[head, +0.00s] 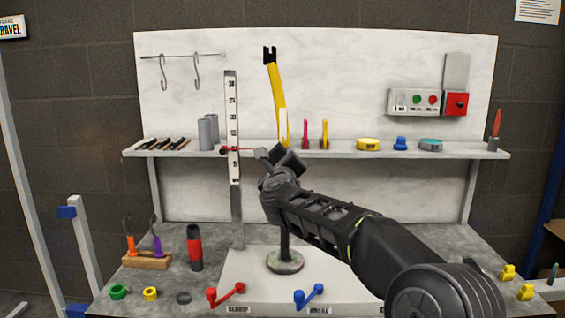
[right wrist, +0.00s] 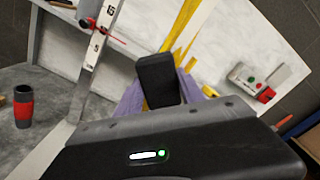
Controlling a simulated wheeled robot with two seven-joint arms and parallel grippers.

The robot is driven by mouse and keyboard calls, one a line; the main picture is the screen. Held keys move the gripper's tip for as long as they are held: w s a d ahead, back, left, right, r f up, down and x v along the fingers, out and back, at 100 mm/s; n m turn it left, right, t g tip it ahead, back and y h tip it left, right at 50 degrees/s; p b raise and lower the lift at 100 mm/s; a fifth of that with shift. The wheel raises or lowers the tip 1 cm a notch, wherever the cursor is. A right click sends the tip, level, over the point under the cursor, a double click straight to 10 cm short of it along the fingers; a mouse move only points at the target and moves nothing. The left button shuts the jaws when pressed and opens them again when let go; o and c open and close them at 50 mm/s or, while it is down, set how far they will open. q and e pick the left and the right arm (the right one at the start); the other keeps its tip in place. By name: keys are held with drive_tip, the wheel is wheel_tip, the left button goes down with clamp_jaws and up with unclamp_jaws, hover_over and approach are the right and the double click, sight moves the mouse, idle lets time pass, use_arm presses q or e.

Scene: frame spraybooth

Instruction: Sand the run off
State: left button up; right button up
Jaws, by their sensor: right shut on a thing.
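A yellow painted tube (head: 276,90) with a dark forked top stands upright, slightly tilted, behind my right gripper. A pale strip (head: 283,122) shows on its lower part; I cannot tell whether this is the run. A post with a round base (head: 285,262) stands below it. My right gripper (head: 280,160) is in front of the tube's lower end, and I cannot tell whether it touches it. In the right wrist view the gripper is shut on a dark block (right wrist: 156,80), with lavender surfaces on both sides of it and the yellow tube beyond. My left gripper is not in view.
A measuring post (head: 233,120) with a red pointer stands left of the tube. The shelf (head: 250,154) carries grey cylinders, pens, yellow and blue pieces. A red and black flask (head: 194,247), a wooden tool block (head: 147,262), red lever (head: 225,295) and blue lever (head: 309,296) are in front.

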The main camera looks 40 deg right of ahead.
drive_tip(key=shift+s, duration=0.1)
drive_tip(key=b+v, duration=0.1)
drive_tip(key=v, duration=0.4)
drive_tip(key=shift+s+a+b, duration=0.3)
drive_tip(key=shift+b, duration=0.1)
drive_tip(key=v, duration=0.3)
idle(0.5)
idle(0.4)
